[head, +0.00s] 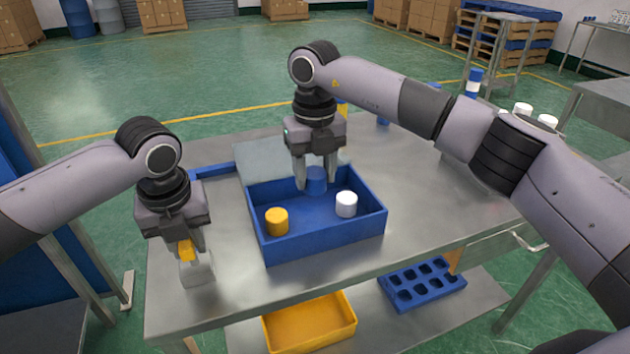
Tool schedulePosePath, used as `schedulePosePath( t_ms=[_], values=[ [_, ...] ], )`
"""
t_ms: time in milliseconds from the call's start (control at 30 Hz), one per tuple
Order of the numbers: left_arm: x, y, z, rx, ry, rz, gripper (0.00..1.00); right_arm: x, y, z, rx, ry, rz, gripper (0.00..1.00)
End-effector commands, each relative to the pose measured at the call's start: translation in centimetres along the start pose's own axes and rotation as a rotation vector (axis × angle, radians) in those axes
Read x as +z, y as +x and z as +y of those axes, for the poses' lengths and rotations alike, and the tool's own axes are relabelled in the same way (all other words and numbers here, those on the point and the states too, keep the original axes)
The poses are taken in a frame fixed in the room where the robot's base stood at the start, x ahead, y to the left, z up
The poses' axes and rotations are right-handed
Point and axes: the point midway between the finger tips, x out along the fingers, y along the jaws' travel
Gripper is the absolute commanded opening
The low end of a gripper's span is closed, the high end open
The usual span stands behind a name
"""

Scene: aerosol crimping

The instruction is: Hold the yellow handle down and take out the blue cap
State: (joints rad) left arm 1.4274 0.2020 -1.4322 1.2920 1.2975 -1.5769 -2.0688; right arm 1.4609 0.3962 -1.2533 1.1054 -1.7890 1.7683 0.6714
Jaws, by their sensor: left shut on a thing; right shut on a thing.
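The yellow handle (186,250) is at the front left of the metal table, above a pale grey block (198,271). My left gripper (187,247) points down and is shut on the handle, hiding part of it. The blue cap (316,180) is at the back of the open blue box (322,237). My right gripper (316,177) reaches down into the box with its fingers shut on the cap, one on each side. I cannot tell whether the cap touches the box floor.
A yellow cap (277,221) and a white cap (346,204) stand in the same box. A grey panel (260,160) is at the box's back edge. A yellow tray (310,322) and a blue holed rack (422,284) are on the lower shelf.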

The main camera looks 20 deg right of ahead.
Motion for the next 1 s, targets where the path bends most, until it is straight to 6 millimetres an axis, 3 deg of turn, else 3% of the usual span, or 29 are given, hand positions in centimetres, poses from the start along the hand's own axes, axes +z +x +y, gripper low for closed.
schedulePosePath(
  t_ms=[267,300,367,733,1000],
  values=[
    [-0.4,0.6,0.1,0.008,0.001,0.014,0.0,0.0,-0.2,0.0,0.001,0.0,0.001,0.3],
    [-0.4,0.6,0.1,0.007,0.001,0.014,0.41,0.0,-0.2,0.0,0.001,0.0,0.0,0.3],
    [-0.3,0.5,0.1,0.006,0.001,0.012,0.58,0.0,-0.1,0.0,0.001,0.0,0.0,0.3],
    [-0.1,-0.3,0.0,0.002,0.0,0.004,0.58,0.0,-0.2,0.0,0.001,0.0,0.0,0.3],
    [0.0,-5.3,0.0,0.0,0.001,0.0,0.58,0.0,-0.2,0.0,0.001,0.0,0.0,0.3]
  ],
)
